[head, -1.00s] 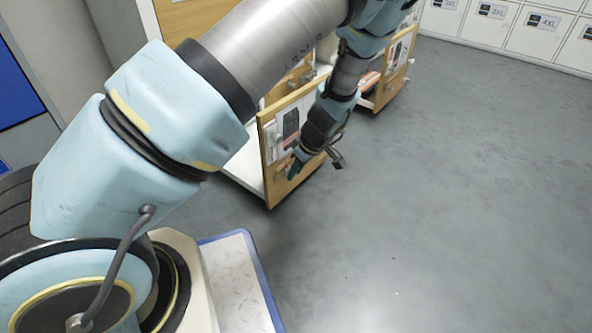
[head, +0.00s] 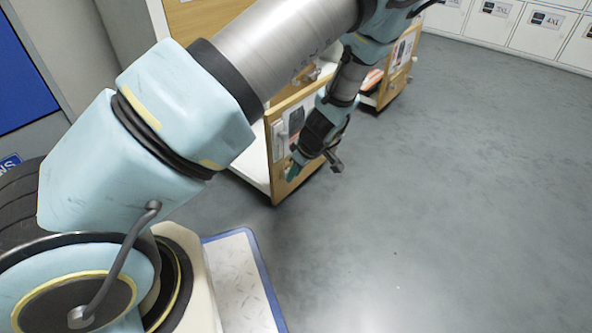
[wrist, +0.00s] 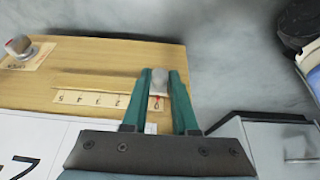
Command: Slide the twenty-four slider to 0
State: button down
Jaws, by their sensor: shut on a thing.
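In the wrist view, the slider (wrist: 160,83) is a pale grey knob on a wooden panel (wrist: 110,60). It sits at the right end of a slot, beside a strip scale (wrist: 95,99) marked 5 down to 0. The knob is at about the 0 mark, which has red by it. My gripper (wrist: 161,75) has its teal fingers on either side of the knob, shut on it. In the head view, my gripper (head: 293,170) is at the face of the upright wooden panel (head: 283,188); the knob is hidden there.
A round grey knob (wrist: 18,45) on a label is at the panel's far left in the wrist view. A white sheet (wrist: 30,140) with a large dark character lies below the scale. Another wooden panel (head: 402,70) stands behind. Grey floor (head: 450,200) to the right is clear.

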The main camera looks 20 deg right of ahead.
jog(key=c, duration=0.7)
grip_release()
jog(key=shift+s+a, duration=0.1)
jog(key=shift+a, duration=0.1)
jog(key=p+v, duration=0.5)
jog(key=v, duration=0.5)
jog(key=shift+s+d+r, duration=0.1)
jog(key=shift+r, duration=0.3)
